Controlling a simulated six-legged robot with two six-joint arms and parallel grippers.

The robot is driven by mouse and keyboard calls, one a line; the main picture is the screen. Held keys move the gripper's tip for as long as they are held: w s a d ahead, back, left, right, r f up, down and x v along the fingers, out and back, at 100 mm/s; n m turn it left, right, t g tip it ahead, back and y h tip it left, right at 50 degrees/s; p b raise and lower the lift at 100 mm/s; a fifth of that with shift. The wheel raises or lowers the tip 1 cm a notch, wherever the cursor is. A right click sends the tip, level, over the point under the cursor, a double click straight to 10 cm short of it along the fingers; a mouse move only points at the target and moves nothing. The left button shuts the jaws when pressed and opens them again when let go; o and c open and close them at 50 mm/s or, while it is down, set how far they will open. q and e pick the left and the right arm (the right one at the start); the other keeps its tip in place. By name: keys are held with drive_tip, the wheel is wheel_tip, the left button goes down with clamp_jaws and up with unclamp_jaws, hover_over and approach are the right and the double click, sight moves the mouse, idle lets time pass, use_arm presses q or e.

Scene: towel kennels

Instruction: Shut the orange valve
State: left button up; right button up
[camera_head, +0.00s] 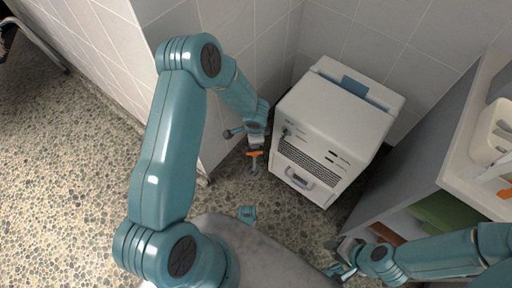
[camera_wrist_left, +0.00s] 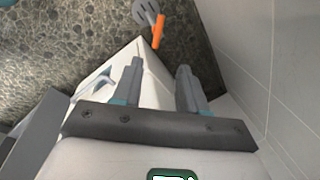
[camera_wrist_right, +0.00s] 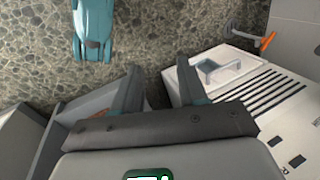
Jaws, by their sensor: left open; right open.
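The orange valve (camera_head: 254,154) is a small orange handle on a grey fitting low by the wall corner, left of the white machine. It also shows at the top of the left wrist view (camera_wrist_left: 158,31) and at the upper right of the right wrist view (camera_wrist_right: 266,41). My left gripper (camera_head: 256,142) is open and empty, over the valve in the head view. In the left wrist view its fingers (camera_wrist_left: 160,67) point towards the valve, apart from it. My right gripper (camera_head: 341,268) is open and empty, low near the shelf unit, far from the valve.
The white machine (camera_head: 333,118) with vents and a front handle stands just right of the valve. A tiled wall (camera_head: 245,40) is behind. A grey shelf unit (camera_head: 425,150) with a white top fills the right side. Pebbled floor (camera_head: 60,180) at left is clear.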

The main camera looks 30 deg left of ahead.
use_arm(q)
drive_tip(key=f+b, duration=0.1)
drive_tip(key=f, duration=0.3)
drive_tip(key=w+a+f+b, duration=0.1)
drive_tip(key=f+b, duration=0.1)
drive_tip(key=f, duration=0.3)
drive_tip(key=f+b, duration=0.2)
drive_tip(key=f, duration=0.3)
drive_tip(key=shift+w+a+f, duration=0.25)
drive_tip(key=shift+w+a, duration=0.05)
drive_tip(key=shift+w, duration=0.05)
drive_tip(key=shift+w+a+f, duration=0.15)
drive_tip(key=shift+w+f, duration=0.05)
drive_tip(key=shift+f, duration=0.5)
clamp_jaws()
